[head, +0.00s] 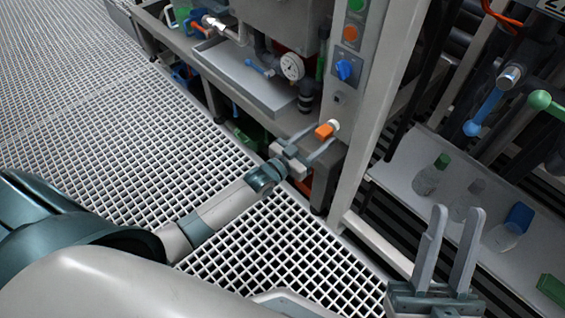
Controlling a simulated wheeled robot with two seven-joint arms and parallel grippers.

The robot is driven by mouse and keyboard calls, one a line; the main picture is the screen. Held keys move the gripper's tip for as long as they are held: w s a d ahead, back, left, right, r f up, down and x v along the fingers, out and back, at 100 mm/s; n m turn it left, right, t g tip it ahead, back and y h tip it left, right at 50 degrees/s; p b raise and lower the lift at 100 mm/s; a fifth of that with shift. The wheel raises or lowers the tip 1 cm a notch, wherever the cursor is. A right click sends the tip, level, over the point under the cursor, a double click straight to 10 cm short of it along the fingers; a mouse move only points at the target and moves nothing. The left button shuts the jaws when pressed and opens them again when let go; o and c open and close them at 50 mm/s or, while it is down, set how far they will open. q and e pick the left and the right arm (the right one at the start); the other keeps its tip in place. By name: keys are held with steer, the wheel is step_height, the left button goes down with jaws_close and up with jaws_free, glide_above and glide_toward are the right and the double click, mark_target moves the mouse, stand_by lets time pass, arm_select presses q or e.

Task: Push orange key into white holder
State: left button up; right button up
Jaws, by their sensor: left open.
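The orange key (325,131) is at the white holder (334,124), low on the grey post below the control panel. The key touches or nearly touches the holder; how deep it sits I cannot tell. My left gripper (324,135) reaches up from the lower left, its fingers apart. The key lies between or just beyond its fingertips; contact is unclear. My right gripper (456,212) is at the lower right, fingers pointing up, apart and empty, well away from the key.
Clear bottles (430,177) stand on the right shelf. The grating floor (120,110) is open at left.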

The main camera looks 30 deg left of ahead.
arm_select(q)
steer(key=p+v, duration=0.2)
steer(key=v, duration=1.3)
steer(key=shift+s+r, duration=0.2)
steer(key=shift+s, duration=0.05)
arm_select(e)
steer(key=a+f+g, duration=0.3)
steer(key=f+g, duration=0.1)
steer(key=f, duration=0.2)
steer(key=shift+w+f+g+h, duration=0.15)
steer(key=shift+w+g+h, duration=0.15)
steer(key=shift+h, duration=0.1)
